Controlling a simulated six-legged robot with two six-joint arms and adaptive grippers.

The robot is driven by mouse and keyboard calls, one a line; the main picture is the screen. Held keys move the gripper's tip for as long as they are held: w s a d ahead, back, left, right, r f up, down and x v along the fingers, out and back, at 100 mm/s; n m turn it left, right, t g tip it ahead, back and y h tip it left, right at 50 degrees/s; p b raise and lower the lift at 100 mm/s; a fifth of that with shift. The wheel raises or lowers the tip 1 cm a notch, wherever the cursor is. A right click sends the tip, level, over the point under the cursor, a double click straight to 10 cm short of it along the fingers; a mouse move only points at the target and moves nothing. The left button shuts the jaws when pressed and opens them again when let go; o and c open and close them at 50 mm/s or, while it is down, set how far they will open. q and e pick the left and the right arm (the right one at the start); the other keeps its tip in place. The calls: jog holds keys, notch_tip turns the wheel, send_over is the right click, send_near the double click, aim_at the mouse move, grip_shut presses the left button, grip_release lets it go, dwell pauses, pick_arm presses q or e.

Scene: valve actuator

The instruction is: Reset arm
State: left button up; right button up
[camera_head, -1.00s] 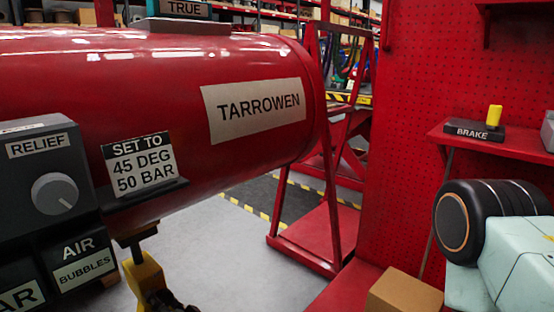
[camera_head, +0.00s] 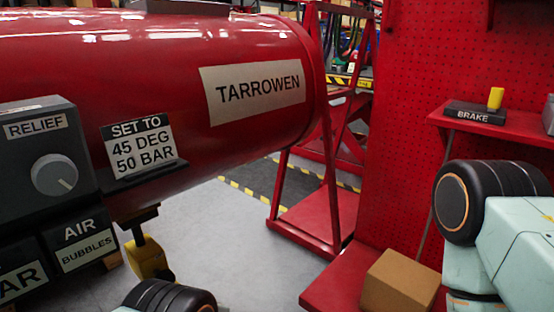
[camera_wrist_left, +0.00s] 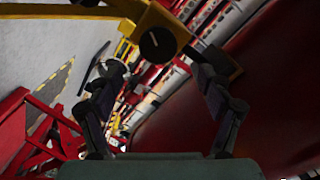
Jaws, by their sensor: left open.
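My left gripper (camera_wrist_left: 158,68) shows in the left wrist view, with its two dark fingers spread apart and open. A yellow part with a round black knob (camera_wrist_left: 160,42) lies beyond the fingertips, and nothing is clearly gripped. In the head view only a black joint of my left arm (camera_head: 170,298) shows at the bottom edge; the left gripper is out of that picture. My right arm (camera_head: 490,215) shows at the right edge of the head view, with its gripper not visible.
A red tank labelled TARROWEN (camera_head: 255,90) fills the upper left, with a RELIEF dial box (camera_head: 40,150) in front. A yellow part (camera_head: 146,258) is below the tank. A cardboard box (camera_head: 400,283) and a shelf with a BRAKE block (camera_head: 475,112) are at right. Grey floor is clear centrally.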

aim_at(161, 276)
pick_arm(q)
jog(key=x, duration=0.9)
jog(key=shift+w+a+f, duration=0.15)
jog(key=shift+a, duration=0.05)
jog(key=shift+w, duration=0.1)
jog(key=n, duration=1.1)
jog(key=shift+n, duration=0.3)
jog(key=p+v, duration=0.2)
jog(key=v, duration=0.4)
